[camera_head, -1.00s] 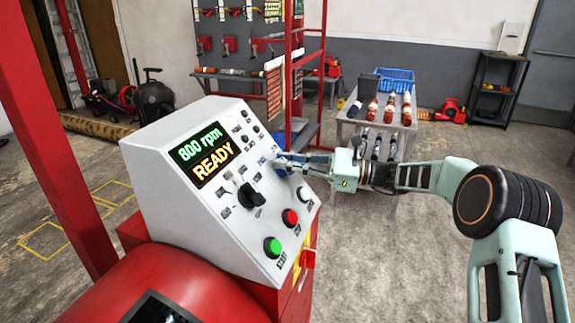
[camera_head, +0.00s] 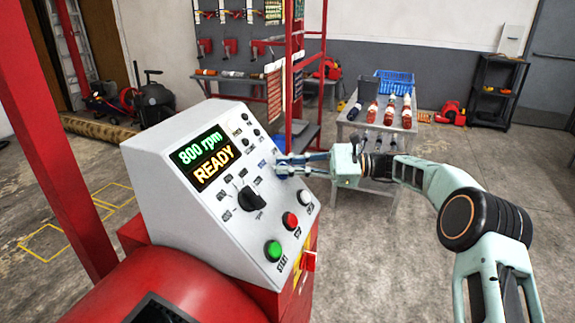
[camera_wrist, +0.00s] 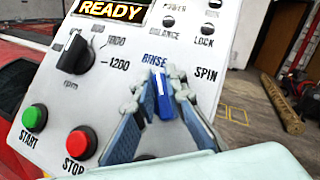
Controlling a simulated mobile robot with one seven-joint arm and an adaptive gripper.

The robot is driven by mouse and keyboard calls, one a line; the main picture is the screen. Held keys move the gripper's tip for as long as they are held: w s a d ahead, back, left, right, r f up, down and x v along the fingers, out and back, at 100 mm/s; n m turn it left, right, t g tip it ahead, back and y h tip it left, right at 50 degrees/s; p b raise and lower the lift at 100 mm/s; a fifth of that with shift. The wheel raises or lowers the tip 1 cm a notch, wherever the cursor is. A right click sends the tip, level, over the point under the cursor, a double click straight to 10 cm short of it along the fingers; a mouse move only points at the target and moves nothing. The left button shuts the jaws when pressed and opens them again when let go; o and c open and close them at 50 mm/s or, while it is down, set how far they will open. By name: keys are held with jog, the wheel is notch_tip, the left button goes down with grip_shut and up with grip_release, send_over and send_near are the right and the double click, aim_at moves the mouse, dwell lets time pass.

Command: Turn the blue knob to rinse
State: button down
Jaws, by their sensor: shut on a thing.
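The blue knob (camera_wrist: 164,98) is on the sloped white control panel (camera_wrist: 222,42) in the wrist view. The word RINSE stands just above it and SPIN to its right. A white line on the knob points up toward RINSE. My gripper (camera_wrist: 160,88) is shut on the knob, with a blue-grey finger on either side. In the head view my gripper (camera_head: 281,166) is at the right edge of the panel and covers most of the knob. The display (camera_head: 205,158) reads 800 rpm READY.
The black rpm knob (camera_head: 251,198), red stop button (camera_head: 290,221) and green start button (camera_head: 273,250) sit close by on the panel. A red post (camera_head: 55,130) stands left.

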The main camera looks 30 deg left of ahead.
jog(key=shift+f, duration=0.4)
jog(key=c, duration=2)
grip_release()
jog(key=shift+o, duration=0.2)
jog(key=shift+w, duration=0.15)
jog(key=shift+r, duration=0.15)
jog(key=v, duration=1.2)
jog(key=shift+a, duration=0.15)
